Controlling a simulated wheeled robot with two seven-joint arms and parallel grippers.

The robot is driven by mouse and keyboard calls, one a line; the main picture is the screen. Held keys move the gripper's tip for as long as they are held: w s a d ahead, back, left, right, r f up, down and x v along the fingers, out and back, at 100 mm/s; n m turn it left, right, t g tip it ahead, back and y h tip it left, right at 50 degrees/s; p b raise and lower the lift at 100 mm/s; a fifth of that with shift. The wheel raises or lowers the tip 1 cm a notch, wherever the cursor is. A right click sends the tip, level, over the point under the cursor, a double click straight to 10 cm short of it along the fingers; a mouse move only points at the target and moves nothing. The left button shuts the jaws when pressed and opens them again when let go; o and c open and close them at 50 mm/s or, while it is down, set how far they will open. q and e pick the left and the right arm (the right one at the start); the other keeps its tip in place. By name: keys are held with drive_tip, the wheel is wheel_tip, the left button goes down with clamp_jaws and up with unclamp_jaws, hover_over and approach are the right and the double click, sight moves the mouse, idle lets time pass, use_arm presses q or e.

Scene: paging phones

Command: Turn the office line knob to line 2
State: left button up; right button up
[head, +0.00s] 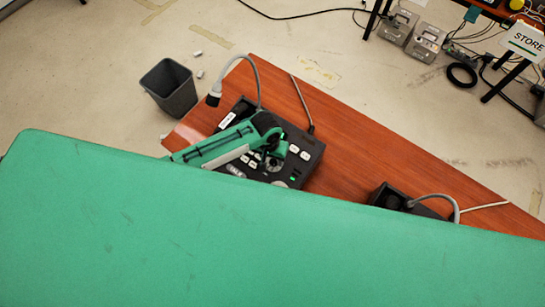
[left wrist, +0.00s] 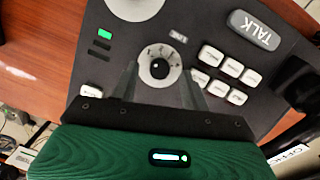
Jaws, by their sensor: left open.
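The paging phone (head: 308,157) is a black console on the wooden desk, partly covered by my left arm. In the left wrist view its line knob (left wrist: 158,69) is a small round dark knob with a pale dial ring and small marks. I cannot read which mark it points to. My left gripper (left wrist: 160,76) is open, with one finger on each side of the knob. Whether the fingers touch it I cannot tell. My right gripper is not in view.
White buttons (left wrist: 222,74), a grey TALK bar (left wrist: 255,30) and a lit green lamp (left wrist: 104,34) surround the knob. A gooseneck microphone (head: 214,97) rises at the console's back. A second console (head: 392,197) stands farther right on the desk. A bin (head: 170,88) is on the floor.

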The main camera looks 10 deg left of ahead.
use_arm(q)
drive_tip(key=shift+d+f, duration=0.1)
drive_tip(key=shift+f, duration=0.75)
drive_tip(key=c, duration=1)
drive_tip(key=shift+m, duration=0.3)
drive_tip(key=m+y, duration=0.1)
drive_tip(key=m, duration=0.2)
drive_tip(key=shift+d+m+t+y, duration=0.1)
drive_tip(key=shift+m+t+y, duration=0.25)
drive_tip(key=shift+m, duration=1.65)
